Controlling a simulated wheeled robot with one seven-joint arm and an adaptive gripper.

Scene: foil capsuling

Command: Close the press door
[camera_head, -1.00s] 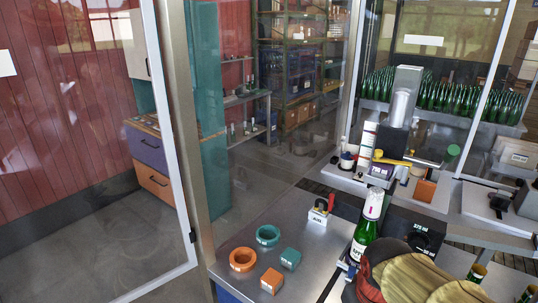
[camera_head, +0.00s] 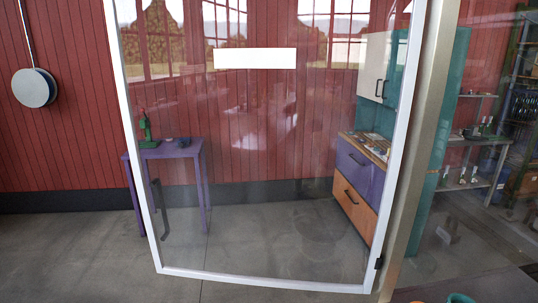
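The press door (camera_head: 262,160) is a large clear panel in a white frame, and it fills the middle of the head view. It stands swung open to the left of the metal post (camera_head: 420,150), with a dark hinge (camera_head: 379,263) low on its right edge. A white label (camera_head: 255,58) is on its upper part. A dark upright handle (camera_head: 161,208) shows near its lower left edge. My gripper is not in this view.
Through the panel I see a purple table (camera_head: 170,152) and a cabinet with purple and orange drawers (camera_head: 357,180). A round disc (camera_head: 34,88) hangs on the red wall at left. Grey floor (camera_head: 80,255) is clear left of the door.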

